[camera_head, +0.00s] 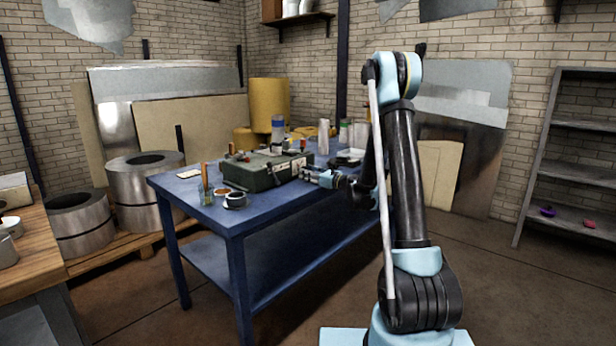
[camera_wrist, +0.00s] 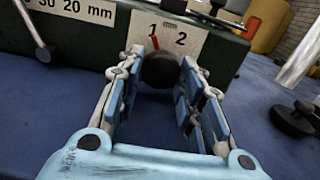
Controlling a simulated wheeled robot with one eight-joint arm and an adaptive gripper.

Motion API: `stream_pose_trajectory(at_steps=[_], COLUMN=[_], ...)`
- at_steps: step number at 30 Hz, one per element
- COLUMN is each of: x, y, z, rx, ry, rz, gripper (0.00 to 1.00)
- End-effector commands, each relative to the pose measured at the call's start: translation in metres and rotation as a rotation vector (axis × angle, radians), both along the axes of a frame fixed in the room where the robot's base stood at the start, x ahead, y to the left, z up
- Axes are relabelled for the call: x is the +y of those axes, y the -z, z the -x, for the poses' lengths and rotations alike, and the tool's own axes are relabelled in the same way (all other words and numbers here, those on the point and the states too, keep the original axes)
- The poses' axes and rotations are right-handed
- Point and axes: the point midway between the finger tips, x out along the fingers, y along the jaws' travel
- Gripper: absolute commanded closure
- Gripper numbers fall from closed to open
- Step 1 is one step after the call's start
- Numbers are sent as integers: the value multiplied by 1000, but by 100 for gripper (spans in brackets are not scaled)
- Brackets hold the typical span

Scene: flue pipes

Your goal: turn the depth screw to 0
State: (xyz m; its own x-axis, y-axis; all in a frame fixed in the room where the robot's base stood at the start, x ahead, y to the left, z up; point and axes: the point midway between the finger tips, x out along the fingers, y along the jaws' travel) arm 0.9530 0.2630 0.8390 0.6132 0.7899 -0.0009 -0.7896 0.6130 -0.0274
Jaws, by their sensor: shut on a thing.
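The green machine box (camera_head: 262,172) stands on the blue bench in the head view. In the wrist view its dark front (camera_wrist: 225,55) carries a white plate (camera_wrist: 196,42) marked 1 and 2. A dark round knob (camera_wrist: 159,72) sits below the plate, with a red pointer near the 1. I take this knob to be the depth screw. My gripper (camera_wrist: 161,62) is shut on the knob, one finger on each side; it also shows at the box's right end in the head view (camera_head: 313,177). No 0 mark is visible by the knob.
A second plate (camera_wrist: 82,10), reading 20 mm, and a rod with a ball end (camera_wrist: 44,53) are left of the fingers. A dark knobbed part (camera_wrist: 295,120) lies on the bench at right. Jars and a cup (camera_head: 235,200) stand on the blue bench (camera_head: 215,212).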

Motion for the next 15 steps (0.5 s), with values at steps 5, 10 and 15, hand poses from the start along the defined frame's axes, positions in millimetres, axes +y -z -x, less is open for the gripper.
stream_pose_trajectory(at_steps=[5, 10, 15], x=[-2, -2, -3], y=[0, 0, 0], z=[-2, -3, -3], rx=[-100, -213, -282], ry=[5, 6, 7], rz=[77, 165, 220], gripper=[90, 90, 90])
